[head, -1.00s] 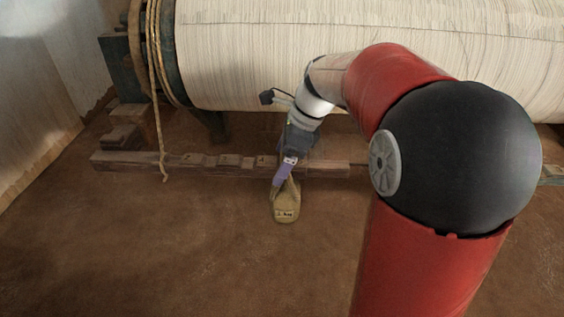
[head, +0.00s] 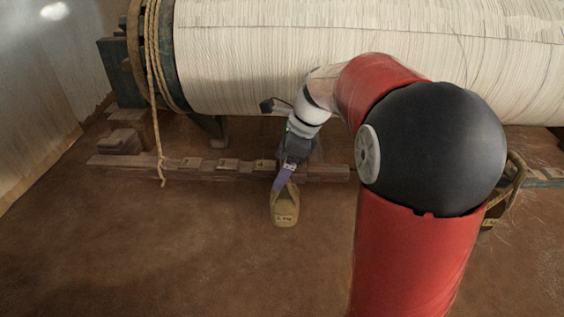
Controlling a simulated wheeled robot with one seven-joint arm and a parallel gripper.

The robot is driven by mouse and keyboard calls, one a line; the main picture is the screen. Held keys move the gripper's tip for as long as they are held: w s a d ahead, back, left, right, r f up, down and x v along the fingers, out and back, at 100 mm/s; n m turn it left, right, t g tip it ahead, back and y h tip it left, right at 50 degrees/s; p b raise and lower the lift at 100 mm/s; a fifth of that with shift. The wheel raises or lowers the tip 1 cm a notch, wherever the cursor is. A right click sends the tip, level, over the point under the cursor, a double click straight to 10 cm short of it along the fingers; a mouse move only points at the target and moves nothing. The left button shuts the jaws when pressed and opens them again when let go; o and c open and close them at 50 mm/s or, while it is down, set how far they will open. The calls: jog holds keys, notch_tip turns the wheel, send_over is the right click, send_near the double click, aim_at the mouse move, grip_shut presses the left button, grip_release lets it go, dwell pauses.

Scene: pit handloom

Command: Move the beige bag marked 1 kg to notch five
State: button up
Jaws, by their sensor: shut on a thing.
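The beige bag (head: 285,211) hangs below my gripper in the head view, in front of the notched wooden beam. Its small pale label (head: 284,219) is too blurred to read surely. My gripper (head: 283,186) is shut on the top of the bag. The notched beam (head: 225,173) runs left to right, with pale number plates along it; one near my gripper seems to read 4 (head: 262,164). My wrist and gripper hide the beam just right of that plate, so I cannot see notch five clearly.
A large roller of pale warp threads (head: 350,60) lies behind the beam. A rope (head: 158,120) hangs down over the beam's left part. Another dark bag-like thing (head: 490,219) shows at the right, partly behind my arm. The earthen floor in front is clear.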

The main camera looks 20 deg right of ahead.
jog(key=shift+f, duration=0.2)
dwell(0.7)
jog(key=o, duration=1.7)
jog(key=shift+o, duration=0.2)
jog(key=shift+f, duration=0.1)
jog(key=p+v, duration=0.1)
jog(key=v, duration=0.7)
jog(key=s+a+f+n+t+h, duration=0.1)
jog(key=s+n+t+h, duration=0.1)
jog(key=s+n, duration=0.8)
jog(key=s+a+f+n+t+h, duration=0.2)
jog(key=s+n, duration=0.9)
jog(key=shift+f+n, duration=0.15)
jog(key=shift+n, duration=0.15)
jog(key=shift+s, duration=0.1)
